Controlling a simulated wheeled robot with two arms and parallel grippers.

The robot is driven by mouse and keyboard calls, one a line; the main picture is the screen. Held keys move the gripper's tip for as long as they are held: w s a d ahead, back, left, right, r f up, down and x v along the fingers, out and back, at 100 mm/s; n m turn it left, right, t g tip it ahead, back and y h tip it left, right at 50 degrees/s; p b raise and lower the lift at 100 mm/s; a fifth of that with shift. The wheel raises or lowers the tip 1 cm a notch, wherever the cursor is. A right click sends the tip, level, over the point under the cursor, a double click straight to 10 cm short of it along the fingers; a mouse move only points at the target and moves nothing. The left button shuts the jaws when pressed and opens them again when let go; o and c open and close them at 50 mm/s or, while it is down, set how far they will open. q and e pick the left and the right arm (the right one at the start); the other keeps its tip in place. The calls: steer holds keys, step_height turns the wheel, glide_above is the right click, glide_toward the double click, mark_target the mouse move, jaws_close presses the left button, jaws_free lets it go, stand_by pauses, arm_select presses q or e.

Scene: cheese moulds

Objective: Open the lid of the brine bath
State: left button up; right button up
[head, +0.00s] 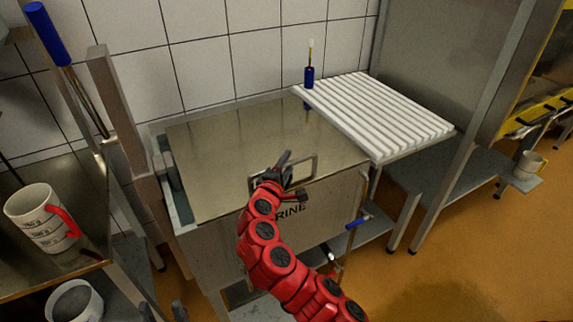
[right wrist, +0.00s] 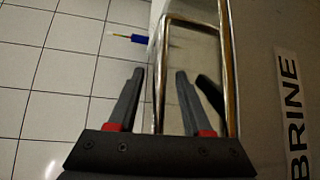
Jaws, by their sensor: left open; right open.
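The brine bath (head: 345,205) is a steel tank against the tiled wall, with "BRINE" lettered on its front. Its flat steel lid (head: 225,150) lies closed over the top. A looped metal handle (head: 315,168) sits at the lid's front edge; it also shows in the right wrist view (right wrist: 229,70). My right gripper (head: 290,176) is open at the handle. In the right wrist view my right gripper (right wrist: 160,76) has one handle bar between its spread fingers, not clamped. My left gripper (head: 162,311) shows only as dark fingertips at the bottom edge, open and empty, away from the lid.
A white ribbed draining board (head: 375,110) adjoins the bath at the right, with a blue-handled tool (head: 309,76) at its back corner. A steel post (head: 118,115) rises beside the bath's left side.

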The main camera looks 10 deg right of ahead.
steer(key=shift+c, duration=0.3)
jaws_close()
stand_by(1.1)
